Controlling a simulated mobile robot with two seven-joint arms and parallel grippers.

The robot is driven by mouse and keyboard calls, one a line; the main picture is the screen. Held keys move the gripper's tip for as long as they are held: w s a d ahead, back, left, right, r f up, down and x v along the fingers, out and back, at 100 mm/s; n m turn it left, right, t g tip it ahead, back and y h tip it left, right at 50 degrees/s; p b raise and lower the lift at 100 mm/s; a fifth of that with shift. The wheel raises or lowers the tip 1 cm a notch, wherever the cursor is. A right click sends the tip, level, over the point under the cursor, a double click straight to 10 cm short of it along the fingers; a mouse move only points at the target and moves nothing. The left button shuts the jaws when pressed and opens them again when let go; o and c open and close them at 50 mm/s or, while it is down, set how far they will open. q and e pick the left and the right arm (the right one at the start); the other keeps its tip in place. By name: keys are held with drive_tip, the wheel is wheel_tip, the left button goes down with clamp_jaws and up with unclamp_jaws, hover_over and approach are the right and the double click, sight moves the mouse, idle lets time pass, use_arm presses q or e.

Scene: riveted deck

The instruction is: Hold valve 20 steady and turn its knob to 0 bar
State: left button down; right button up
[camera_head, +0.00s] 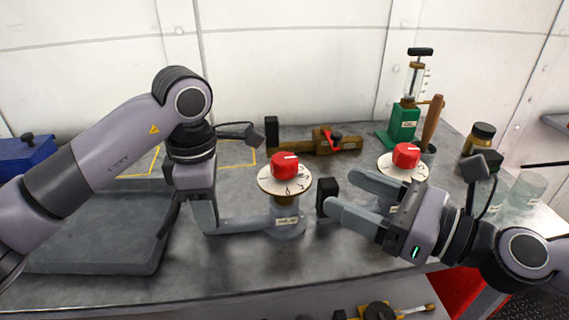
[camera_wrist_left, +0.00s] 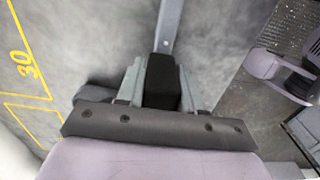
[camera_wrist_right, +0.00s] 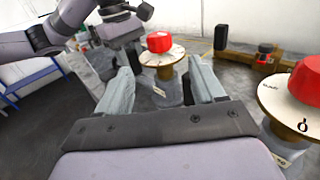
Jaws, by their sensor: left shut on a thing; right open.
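The front valve stands upright at the middle of the deck, with a red knob (camera_head: 285,165) on a white round dial (camera_head: 262,182) and a grey base (camera_head: 287,229). Its label is too small to read, as is the knob's setting. A grey bar (camera_head: 245,224) runs left from its base. My left gripper (camera_head: 207,222) is shut on the bar's black end, seen in the left wrist view (camera_wrist_left: 162,82). My right gripper (camera_head: 340,187) is open and empty, right of the valve. In the right wrist view the red knob (camera_wrist_right: 160,42) shows between and beyond its fingers, apart from them.
A second red-knobbed valve (camera_head: 406,156) stands behind my right gripper. A black block (camera_head: 327,197) sits by my right fingertips. Behind are a brown fitting (camera_head: 318,143), a green pump (camera_head: 404,124) and a jar (camera_head: 479,139). A dark tray (camera_head: 95,235) lies left; clear glasses (camera_head: 526,188) stand right.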

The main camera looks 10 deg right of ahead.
sight(296, 170)
drive_tip(key=x, duration=1.1)
drive_tip(key=shift+w+a, duration=0.2)
drive_tip(key=shift+a, duration=0.15)
drive_tip(key=c, duration=0.9)
drive_tip(key=shift+c, duration=0.2)
